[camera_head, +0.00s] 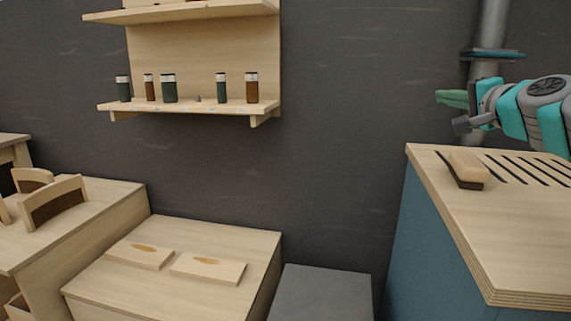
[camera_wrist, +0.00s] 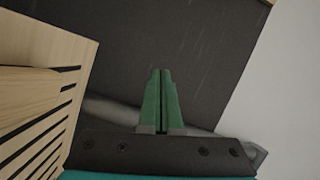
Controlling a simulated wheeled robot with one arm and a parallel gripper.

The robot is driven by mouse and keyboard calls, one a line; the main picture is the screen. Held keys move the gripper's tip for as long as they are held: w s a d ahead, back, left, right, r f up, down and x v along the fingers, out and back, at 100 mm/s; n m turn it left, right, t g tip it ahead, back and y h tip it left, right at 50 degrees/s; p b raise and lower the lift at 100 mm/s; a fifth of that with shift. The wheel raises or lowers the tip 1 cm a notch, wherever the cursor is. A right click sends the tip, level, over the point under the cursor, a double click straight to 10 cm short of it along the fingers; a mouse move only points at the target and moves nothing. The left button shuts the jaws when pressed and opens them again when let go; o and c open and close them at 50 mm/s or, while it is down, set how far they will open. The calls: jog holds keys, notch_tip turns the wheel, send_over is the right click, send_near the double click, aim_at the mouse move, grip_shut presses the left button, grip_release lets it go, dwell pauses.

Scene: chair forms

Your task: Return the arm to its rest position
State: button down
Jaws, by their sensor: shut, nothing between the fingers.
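My gripper (camera_head: 440,97) is at the upper right of the head view, above the far edge of a slotted wooden bench top (camera_head: 500,225). Its green fingers point left. In the wrist view the two green fingers (camera_wrist: 161,80) lie side by side with only a thin line between them. They are shut and hold nothing. The dark wall is behind them.
A brush (camera_head: 467,168) with a pale wooden back lies on the slotted top, below my gripper. A grey pipe (camera_head: 490,30) runs down behind my arm. A wall shelf (camera_head: 190,106) holds several dark and brown jars. Two boards (camera_head: 208,268) lie on a low table (camera_head: 110,290).

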jog(key=s+a+f+n+g+y, duration=0.3)
jog(key=a+f+n+g, duration=0.2)
jog(key=a+f, duration=0.8)
jog(key=s+a+f+n+g, duration=0.4)
jog(key=s+a+f+g, duration=0.1)
jog(key=s+a+f, duration=0.5)
jog(key=s+d+f+n+g+h, duration=0.2)
jog(key=s+f+g, duration=0.2)
jog(key=s+f, duration=0.6)
jog(key=s+d+f+n+g+h, duration=0.2)
jog(key=s+f+g, duration=0.3)
jog(key=s+f, duration=0.5)
jog(key=s+h, duration=0.1)
jog(key=s, duration=0.5)
jog(key=shift+d+f, duration=0.3)
jog(key=shift+d, duration=0.1)
jog(key=shift+d, duration=0.1)
